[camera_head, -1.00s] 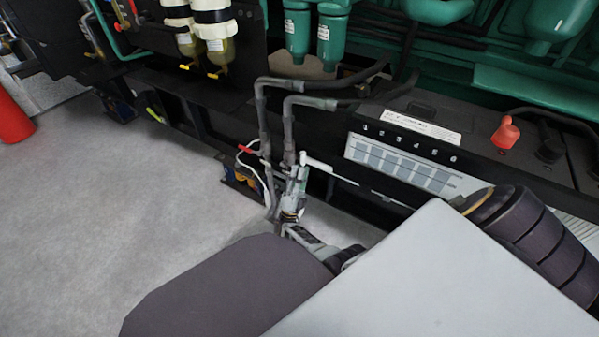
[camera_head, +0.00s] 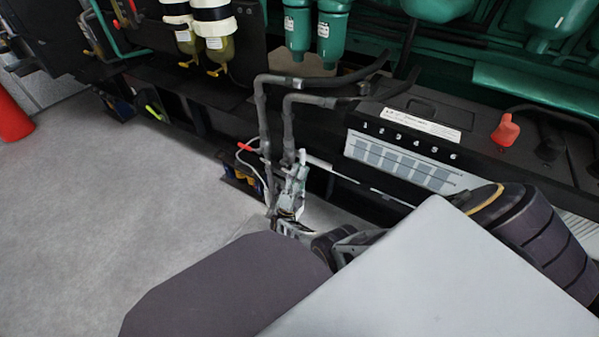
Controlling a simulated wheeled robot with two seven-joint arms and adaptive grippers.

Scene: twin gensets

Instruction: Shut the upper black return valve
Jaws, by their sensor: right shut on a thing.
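Two grey-black pipes (camera_head: 289,125) bend down from hoses at the genset's side and run to the floor side by side. A red lever (camera_head: 247,148) sticks out left from the left pipe. A pale lever (camera_head: 318,163) sticks out right of the right pipe. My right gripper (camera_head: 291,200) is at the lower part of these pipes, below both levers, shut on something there. Its fingers and wrist cover that part, so I cannot make out which valve piece it grips. A black valve handle cannot be told apart here. My left gripper is not in view.
My large grey and dark arm links fill the lower middle and right. A black panel (camera_head: 410,165) with a blue-white label lies to the right of the pipes. A red knob (camera_head: 505,130) stands further right. A battery (camera_head: 240,180) sits behind the pipes. Grey floor (camera_head: 100,220) is clear at left.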

